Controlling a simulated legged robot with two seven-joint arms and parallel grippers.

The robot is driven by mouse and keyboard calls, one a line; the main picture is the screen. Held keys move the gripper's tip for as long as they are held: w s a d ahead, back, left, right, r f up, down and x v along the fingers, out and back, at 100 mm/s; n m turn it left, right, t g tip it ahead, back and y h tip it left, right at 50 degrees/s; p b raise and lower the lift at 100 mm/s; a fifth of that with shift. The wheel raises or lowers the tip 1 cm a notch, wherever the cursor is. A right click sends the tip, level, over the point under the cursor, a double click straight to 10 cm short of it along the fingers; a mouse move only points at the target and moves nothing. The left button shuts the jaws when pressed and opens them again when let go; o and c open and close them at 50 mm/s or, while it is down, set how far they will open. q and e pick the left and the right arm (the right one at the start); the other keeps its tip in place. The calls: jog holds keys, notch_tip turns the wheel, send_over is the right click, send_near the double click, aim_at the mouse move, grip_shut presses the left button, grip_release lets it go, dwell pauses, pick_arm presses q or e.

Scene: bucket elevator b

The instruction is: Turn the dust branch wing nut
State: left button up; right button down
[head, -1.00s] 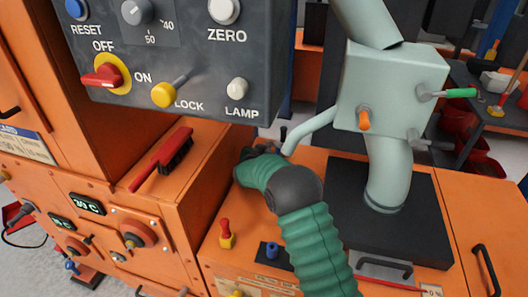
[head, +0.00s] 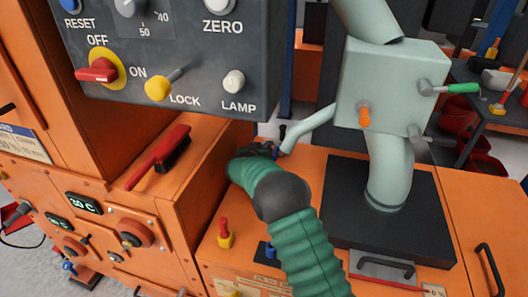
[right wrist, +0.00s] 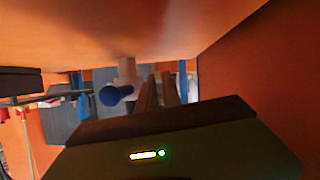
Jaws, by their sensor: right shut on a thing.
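The dust branch (head: 308,130) is a thin pale green pipe that runs down and left from the large pale green housing (head: 390,88). My right gripper (head: 272,150) is at the lower end of this branch and is shut on the wing nut there. The nut is mostly hidden by the gripper, with a small blue bit showing beside the jaws. In the right wrist view, the dark fingers (right wrist: 160,90) point away from the camera and are close together. A blue round-ended part (right wrist: 115,95) on a pale pipe is left of them. My left gripper is out of view.
A grey control panel (head: 190,60) overhangs at the upper left. A red brush (head: 160,158) lies on the orange ledge. A red knob (head: 224,235) stands near my sleeve. In the wrist view, orange surfaces are close above and at the right (right wrist: 250,90).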

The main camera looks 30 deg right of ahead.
jog(key=shift+a+n+g+h, duration=0.1)
jog(key=shift+n+g+h, duration=0.35)
jog(key=shift+n, duration=0.45)
jog(key=c, duration=1.8)
grip_release()
jog(key=shift+c, duration=0.2)
jog(key=shift+r, duration=0.15)
jog(key=r, duration=0.1)
jog(key=r+p, duration=0.2)
jog(key=shift+s+a+r, duration=0.15)
jog(key=shift+s+a, duration=0.1)
jog(key=shift+a, duration=0.1)
jog(key=s+a, duration=0.2)
jog(key=s, duration=0.2)
jog(key=s+a+r+p, duration=0.1)
jog(key=s+a, duration=0.2)
jog(key=s, duration=0.1)
jog(key=s+a, duration=0.2)
jog(key=s, duration=0.2)
jog(key=shift+s+a+r+p, duration=0.2)
jog(key=shift+a+p, duration=0.1)
jog(key=shift+a, duration=0.05)
jog(key=shift+s+a, duration=0.15)
jog(key=shift+s, duration=0.15)
